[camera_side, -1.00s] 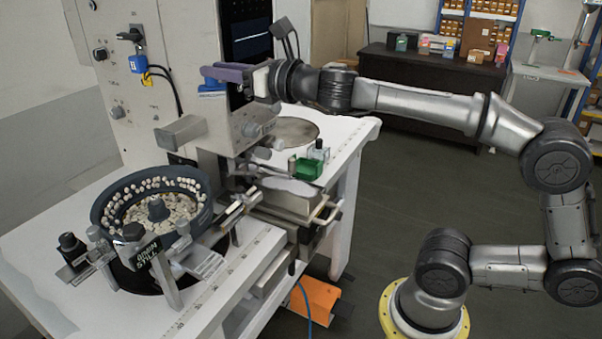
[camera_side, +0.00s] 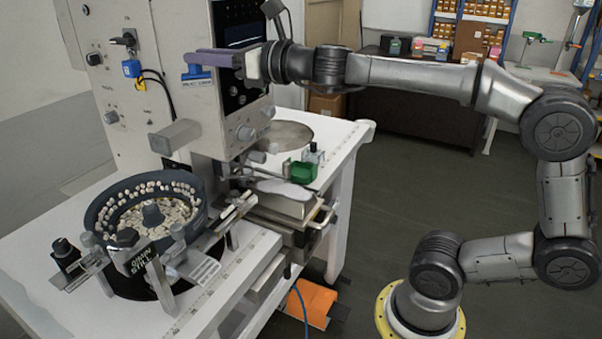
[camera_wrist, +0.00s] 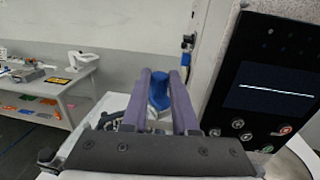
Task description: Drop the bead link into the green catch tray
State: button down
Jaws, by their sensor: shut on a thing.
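My gripper (camera_side: 193,56) has two purple fingers, also seen in the wrist view (camera_wrist: 159,74). They are shut on a small blue piece (camera_side: 196,73), which I take to be the bead link. The blue piece (camera_wrist: 159,92) shows between the fingers in the wrist view and hangs just below them in the side view. It is held high in front of the machine's upright face. The green catch tray (camera_side: 303,172) sits low on the bench to the right, well below and apart from my gripper. Its inside is hard to make out.
The tall machine (camera_side: 105,85) with its dark screen stands close to my gripper. A dark bowl (camera_side: 95,218) of pale beads is on the bench at lower left. A round metal plate (camera_side: 290,135) lies behind the tray. Open air lies right of the bench.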

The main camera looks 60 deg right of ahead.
notch_tip(320, 180, up, 13)
jog(key=d+n+g+y, duration=0.1)
jog(key=n+y, duration=0.2)
jog(key=y, duration=0.1)
jog(key=s+d+r, duration=0.4)
jog(key=d+r, duration=0.7)
jog(key=r, duration=0.1)
jog(key=d+f+m+h, duration=0.1)
jog(key=d+f, duration=0.2)
jog(key=d, duration=1)
jog(key=w+d+f+m+h, duration=0.1)
jog(key=d+f, duration=0.3)
jog(key=f, duration=0.4)
jog(key=w+d+f+m+t+h, duration=0.1)
jog(key=w+d+f+h, duration=0.15)
jog(key=f, duration=0.55)
jog(key=w+d+f+m+h, duration=0.1)
jog(key=d+f, duration=0.4)
jog(key=f, duration=0.4)
jog(key=shift+h, duration=0.35)
jog(key=shift+s+a+f, duration=0.25)
jog(key=shift+s+f, duration=0.35)
jog(key=shift+f, duration=4.55)
jog(key=shift+s+a+f, duration=0.2)
jog(key=shift+s+f, duration=0.45)
jog(key=shift+f, duration=4.55)
jog(key=shift+s+a+f, duration=0.25)
jog(key=shift+s+f, duration=0.35)
jog(key=shift+f, duration=4.55)
